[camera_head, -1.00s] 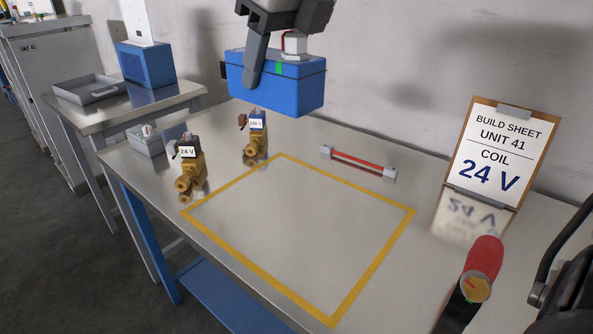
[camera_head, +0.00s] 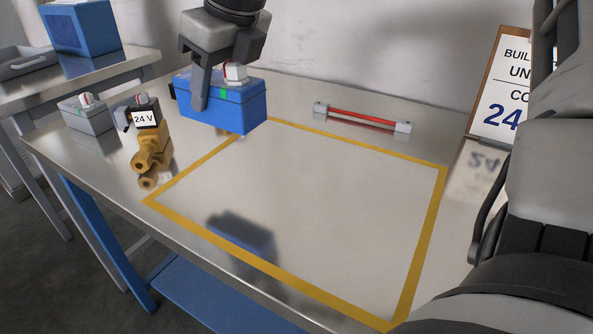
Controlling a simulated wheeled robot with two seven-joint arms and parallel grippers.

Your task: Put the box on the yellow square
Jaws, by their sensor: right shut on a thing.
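The blue box (camera_head: 225,105), with a green mark and a white knob (camera_head: 236,72) on its lid, hangs in the air. The yellow square (camera_head: 290,283) is a taped outline on the steel table, empty inside. In the picture the box overlaps the square's far left corner. A dark reflection or shadow of it (camera_head: 240,235) shows inside the square, apart from the box. My left gripper is not in view.
A brass valve with a 24 V coil (camera_head: 150,145) and a small grey box (camera_head: 88,115) stand left of the square. A red bar with grey ends (camera_head: 360,117) lies behind it.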

